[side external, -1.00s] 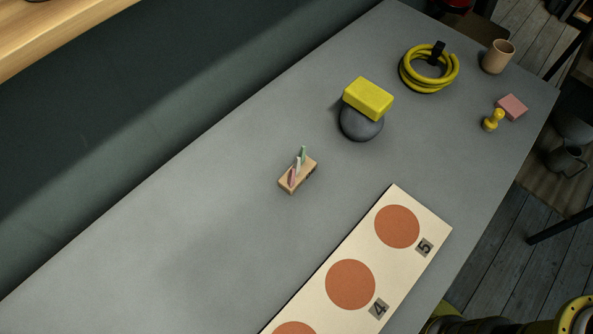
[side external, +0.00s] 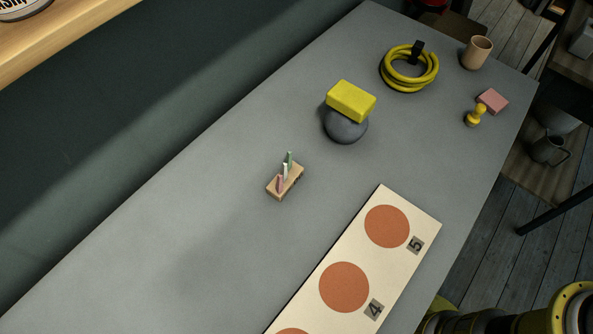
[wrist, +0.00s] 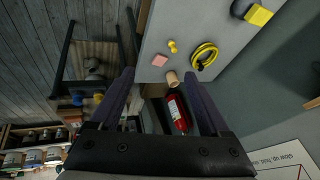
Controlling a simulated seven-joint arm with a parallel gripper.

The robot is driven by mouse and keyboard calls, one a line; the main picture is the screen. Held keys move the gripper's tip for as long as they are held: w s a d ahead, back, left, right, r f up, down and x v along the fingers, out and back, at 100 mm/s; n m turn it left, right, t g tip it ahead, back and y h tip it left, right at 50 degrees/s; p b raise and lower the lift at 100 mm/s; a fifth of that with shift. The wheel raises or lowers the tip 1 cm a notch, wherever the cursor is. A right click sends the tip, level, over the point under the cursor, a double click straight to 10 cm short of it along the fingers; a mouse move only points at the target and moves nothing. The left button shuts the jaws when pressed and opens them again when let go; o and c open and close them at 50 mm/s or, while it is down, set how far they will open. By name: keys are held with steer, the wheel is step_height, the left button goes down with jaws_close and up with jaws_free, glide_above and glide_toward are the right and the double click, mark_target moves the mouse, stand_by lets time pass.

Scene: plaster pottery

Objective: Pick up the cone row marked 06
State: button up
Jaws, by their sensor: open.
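The cone row does not show in the wrist view. My gripper (wrist: 159,74) is open and empty in the wrist view, its two dark fingers well apart, pointing past the table's end. It is outside the side external view, so its distance from the cone row cannot be told.
A yellow block (side external: 351,100) rests on a grey rounded object (side external: 345,127) beyond the cone row. A cream board (side external: 403,260) with orange discs lies nearer. A yellow coil (side external: 409,83), cup (side external: 476,53), pink block (side external: 492,101) and yellow stamp (side external: 475,117) stand farther off.

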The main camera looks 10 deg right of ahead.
steer(key=w+a+r+m+g+y, duration=0.1)
steer(key=w+a+r+m, duration=0.15)
steer(key=w+a, duration=0.35)
steer(key=w+a+r+m, duration=0.1)
steer(key=w+a+r, duration=0.3)
steer(key=w, duration=0.4)
steer(key=w+a+f+m+g, duration=0.1)
steer(key=w+a+f, duration=0.1)
steer(key=w+a, duration=0.35)
steer(key=w+a+f+g, duration=0.1)
steer(key=w+a+f, duration=0.1)
steer(key=a, duration=0.6)
steer(key=n+g+h, duration=0.1)
steer(key=n+g, duration=0.2)
glide_above(285, 174)
steer(key=f, duration=2.9)
steer(key=shift+s+a+f, duration=0.15)
steer(key=shift+s, duration=0.1)
steer(key=shift+w+f, duration=0.15)
steer(key=shift+f, duration=1.3)
steer(key=shift+w+f, duration=0.1)
steer(key=shift+f, duration=1.3)
